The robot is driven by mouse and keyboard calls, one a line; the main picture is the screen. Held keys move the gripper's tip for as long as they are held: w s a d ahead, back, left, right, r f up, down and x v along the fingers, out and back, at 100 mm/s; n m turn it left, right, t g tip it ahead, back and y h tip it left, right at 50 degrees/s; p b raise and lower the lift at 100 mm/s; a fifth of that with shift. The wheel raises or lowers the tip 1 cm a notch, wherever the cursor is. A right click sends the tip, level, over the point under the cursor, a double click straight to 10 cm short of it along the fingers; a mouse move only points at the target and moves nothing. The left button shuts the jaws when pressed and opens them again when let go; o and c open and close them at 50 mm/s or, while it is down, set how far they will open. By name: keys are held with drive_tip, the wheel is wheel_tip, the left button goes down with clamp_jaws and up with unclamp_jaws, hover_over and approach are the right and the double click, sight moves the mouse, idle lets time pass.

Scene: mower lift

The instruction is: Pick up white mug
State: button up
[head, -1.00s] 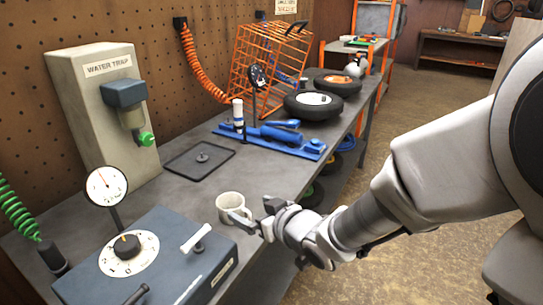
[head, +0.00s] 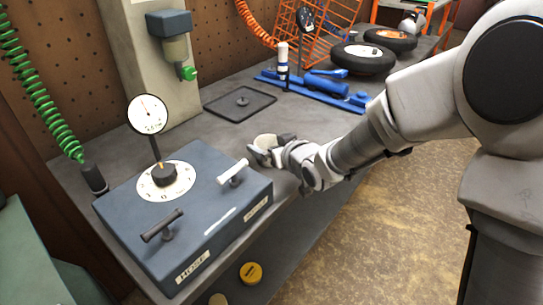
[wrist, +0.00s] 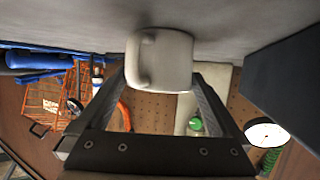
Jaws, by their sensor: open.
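The white mug (head: 264,141) stands on the grey bench near its front edge, partly hidden behind my gripper (head: 272,149) in the head view. In the wrist view, the mug (wrist: 165,60) shows at the top centre, its handle toward the picture's left. My gripper (wrist: 160,84) is open, with one finger on each side of the mug's near part. I cannot tell whether the fingers touch it.
A blue-grey control box (head: 190,215) with a dial and levers stands close left of the mug. A black tray (head: 240,104) lies behind it. Blue tool (head: 318,88) and wheels (head: 362,58) are farther back. Bare bench top lies between tray and mug.

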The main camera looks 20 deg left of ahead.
drive_tip(key=c, duration=1.2)
drive_tip(key=shift+o, duration=0.2)
drive_tip(key=shift+r, duration=0.15)
